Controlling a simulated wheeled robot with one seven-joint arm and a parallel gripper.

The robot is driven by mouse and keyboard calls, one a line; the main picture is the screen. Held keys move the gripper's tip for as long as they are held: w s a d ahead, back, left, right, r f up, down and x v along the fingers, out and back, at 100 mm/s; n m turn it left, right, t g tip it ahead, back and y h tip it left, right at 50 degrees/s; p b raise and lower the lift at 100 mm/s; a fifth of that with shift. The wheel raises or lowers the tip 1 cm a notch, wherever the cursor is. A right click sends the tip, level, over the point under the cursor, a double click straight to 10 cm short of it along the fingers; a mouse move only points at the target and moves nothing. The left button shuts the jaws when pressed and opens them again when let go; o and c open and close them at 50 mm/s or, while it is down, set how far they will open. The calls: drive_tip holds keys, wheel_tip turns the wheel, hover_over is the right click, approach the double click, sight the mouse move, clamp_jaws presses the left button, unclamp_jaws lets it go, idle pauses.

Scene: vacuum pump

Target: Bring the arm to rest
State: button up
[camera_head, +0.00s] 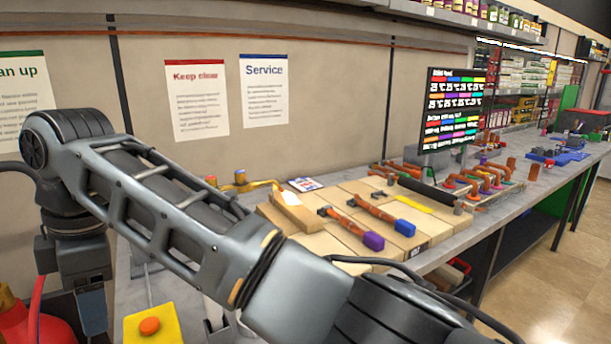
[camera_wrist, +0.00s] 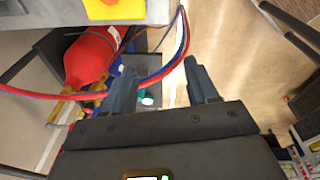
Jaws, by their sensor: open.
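A red rounded tank (camera_wrist: 91,60) lies left of the fingers in the wrist view, with red and blue hoses (camera_wrist: 182,40) crossing near the fingertips. The red tank also shows at the lower left of the head view (camera_head: 38,328).
A dark sign board (camera_head: 453,108) stands further back. Open floor (camera_head: 535,270) lies to the right.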

drive_tip(key=s+d+f+m+y, duration=0.1)
drive_tip(key=s+f+m+y, duration=0.2)
drive_tip(key=f, duration=0.6)
drive_tip(key=s+f+m+y, duration=0.3)
drive_tip(key=f+m+y, duration=0.1)
drive_tip(key=f, duration=0.5)
drive_tip(key=s+d+f+m+t+y, duration=0.1)
drive_tip(key=s+d+f+m+t, duration=0.3)
drive_tip(key=d, duration=0.3)
drive_tip(key=s+d+f+m+t, duration=0.1)
drive_tip(key=d+f+m+t, duration=0.25)
drive_tip(key=d+m, duration=0.3)
drive_tip(key=s+d+m+t+h, duration=0.2)
drive_tip(key=s+d, duration=0.2)
drive_tip(key=d, duration=0.3)
drive_tip(key=s+d+r+m+t+h, duration=0.1)
drive_tip(key=s+d+m+t+h, duration=0.2)
drive_tip(key=d, duration=0.5)
drive_tip(key=s+d+m+t+h, duration=0.1)
drive_tip(key=s+d+m, duration=0.1)
drive_tip(key=s+d, duration=0.4)
drive_tip(key=s+d+r+m+t+h, duration=0.2)
drive_tip(key=s+d+r+h, duration=0.1)
drive_tip(key=s+d+r, duration=0.8)
drive_tip(key=d+r, duration=0.1)
drive_tip(key=d, duration=0.2)
drive_tip(key=shift+r+h, duration=0.35)
drive_tip(key=shift+h, duration=0.05)
